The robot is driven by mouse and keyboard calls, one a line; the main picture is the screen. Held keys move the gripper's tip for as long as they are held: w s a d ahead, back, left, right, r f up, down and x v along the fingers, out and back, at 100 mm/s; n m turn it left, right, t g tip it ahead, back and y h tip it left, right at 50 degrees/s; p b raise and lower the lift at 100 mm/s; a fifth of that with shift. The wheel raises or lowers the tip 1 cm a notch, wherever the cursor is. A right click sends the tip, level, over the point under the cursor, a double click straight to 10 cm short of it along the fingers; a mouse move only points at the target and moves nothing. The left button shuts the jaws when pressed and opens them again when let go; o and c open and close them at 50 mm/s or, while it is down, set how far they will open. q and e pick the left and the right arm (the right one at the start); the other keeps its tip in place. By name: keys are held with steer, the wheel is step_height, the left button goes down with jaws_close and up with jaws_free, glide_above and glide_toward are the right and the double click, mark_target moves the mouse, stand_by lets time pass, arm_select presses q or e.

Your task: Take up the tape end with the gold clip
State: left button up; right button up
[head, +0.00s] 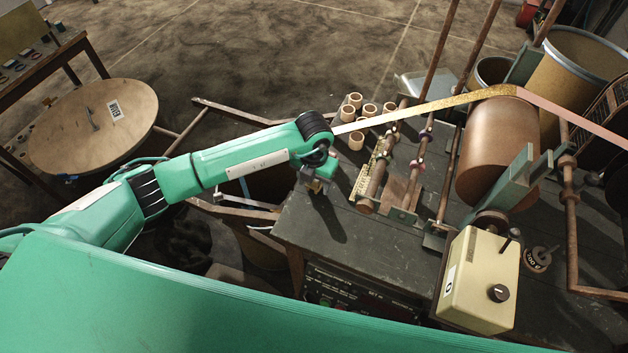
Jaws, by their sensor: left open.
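A tape (440,104) runs as a taut band above the dark table. I cannot make out a gold clip for certain. My left gripper (318,187) is open and points down over the table's left edge, below and left of the visible tape. Its jaws are small and partly in shadow. My right gripper is not in view.
A small roller with a gold patterned surface (372,182) sits on the dark table (345,245), near several cardboard cores (355,140). Upright rusty rods (440,50) stand behind. A cream control box (480,280) is at front right.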

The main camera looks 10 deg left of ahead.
arm_select(q)
steer(key=c, duration=0.6)
steer(key=shift+c, duration=1.3)
steer(key=shift+r, duration=0.15)
step_height(320, 180, up, 20)
steer(key=b, duration=0.4)
steer(key=shift+b, duration=0.4)
